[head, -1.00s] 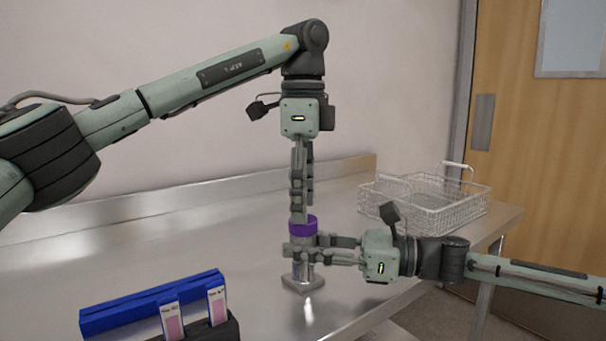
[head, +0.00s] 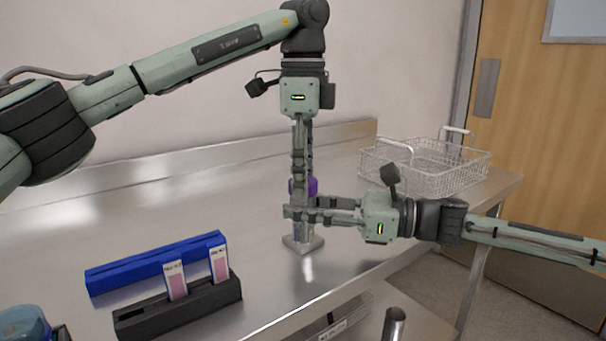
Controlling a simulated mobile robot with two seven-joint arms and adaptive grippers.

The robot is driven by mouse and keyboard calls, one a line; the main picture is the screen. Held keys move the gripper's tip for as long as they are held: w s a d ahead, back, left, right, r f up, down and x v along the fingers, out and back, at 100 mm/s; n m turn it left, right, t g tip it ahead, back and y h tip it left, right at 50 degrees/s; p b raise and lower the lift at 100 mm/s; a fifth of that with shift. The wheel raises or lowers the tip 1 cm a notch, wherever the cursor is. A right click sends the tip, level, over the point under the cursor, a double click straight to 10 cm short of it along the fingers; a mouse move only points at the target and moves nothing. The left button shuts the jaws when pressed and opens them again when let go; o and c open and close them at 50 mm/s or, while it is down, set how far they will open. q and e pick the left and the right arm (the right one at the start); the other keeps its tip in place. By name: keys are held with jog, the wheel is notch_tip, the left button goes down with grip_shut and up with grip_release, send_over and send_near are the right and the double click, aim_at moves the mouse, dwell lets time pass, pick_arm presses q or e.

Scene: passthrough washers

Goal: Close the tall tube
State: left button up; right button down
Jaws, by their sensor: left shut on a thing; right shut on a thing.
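The tall tube (head: 308,232) stands upright on a square metal base (head: 302,245) near the bench's middle. A purple cap (head: 313,187) sits at its top; the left fingers partly hide it, so I cannot tell how firmly it is seated. My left gripper (head: 302,192) points straight down from above and is shut on the purple cap. My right gripper (head: 292,213) reaches in level from the right, just below the cap, and is shut on the tube. Its fingers hide the tube's upper part.
A wire basket (head: 425,170) stands at the back right. A blue rack (head: 155,263) and a black holder (head: 180,305) with two labelled slides are at the front left. The steel bench (head: 110,215) is clear behind them. A metal post (head: 394,324) rises at the lower right.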

pick_arm(q)
jog(key=m, duration=0.7)
jog(key=shift+m, duration=0.3)
jog(key=m, duration=1.4)
jog(key=shift+f+m, duration=0.1)
jog(key=shift+m, duration=0.2)
jog(key=m, duration=3.1)
jog(key=shift+m, duration=0.4)
jog(key=m, duration=0.6)
jog(key=shift+f, duration=0.1)
